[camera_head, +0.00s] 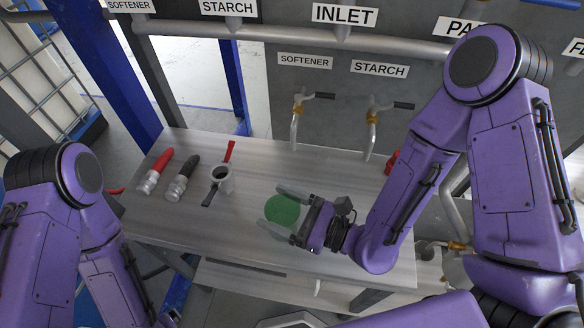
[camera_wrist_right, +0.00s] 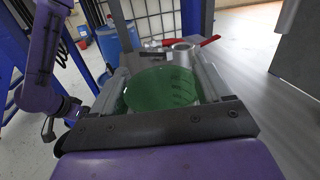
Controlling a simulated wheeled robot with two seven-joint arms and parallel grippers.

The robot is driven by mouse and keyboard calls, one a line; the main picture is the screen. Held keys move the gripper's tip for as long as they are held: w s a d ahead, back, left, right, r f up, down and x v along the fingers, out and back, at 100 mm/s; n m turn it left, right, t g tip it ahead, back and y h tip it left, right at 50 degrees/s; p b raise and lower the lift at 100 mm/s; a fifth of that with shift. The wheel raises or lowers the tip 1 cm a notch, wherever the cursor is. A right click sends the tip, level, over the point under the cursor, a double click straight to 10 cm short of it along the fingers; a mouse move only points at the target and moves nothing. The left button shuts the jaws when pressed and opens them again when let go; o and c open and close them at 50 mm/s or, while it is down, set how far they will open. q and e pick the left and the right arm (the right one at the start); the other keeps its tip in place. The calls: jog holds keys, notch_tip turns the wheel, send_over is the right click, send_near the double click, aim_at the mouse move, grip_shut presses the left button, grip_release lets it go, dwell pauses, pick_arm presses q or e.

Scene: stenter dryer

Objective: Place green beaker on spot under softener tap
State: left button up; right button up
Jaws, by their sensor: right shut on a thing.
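The green beaker (camera_head: 283,210) is between the fingers of my right gripper (camera_head: 274,208) over the right-middle of the table, and the gripper is shut on it. It also shows in the right wrist view (camera_wrist_right: 162,90), held between both fingers, with dark markings on its wall. Whether its base touches the table I cannot tell. The softener tap (camera_head: 297,120) hangs from the wall panel behind the table, under a SOFTENER label (camera_head: 305,61), beyond the beaker. No marked spot is clearly visible below it.
The starch tap (camera_head: 372,130) is right of the softener tap. A red object (camera_head: 392,162) is partly behind my right arm.

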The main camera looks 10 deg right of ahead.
jog(key=w+d, duration=0.1)
jog(key=w, duration=0.3)
jog(key=w+d+f+p, duration=0.1)
jog(key=w+d, duration=0.1)
jog(key=w, duration=0.3)
jog(key=w+d+f+p, duration=0.1)
jog(key=w+d, duration=0.1)
jog(key=w, duration=0.2)
jog(key=shift+w, duration=0.2)
pick_arm(q)
jog(key=shift+w+r, duration=0.25)
jog(key=shift+w, duration=0.1)
pick_arm(e)
jog(key=shift+s, duration=0.15)
pick_arm(q)
jog(key=shift+s+f, duration=0.1)
pick_arm(e)
jog(key=shift+f, duration=0.1)
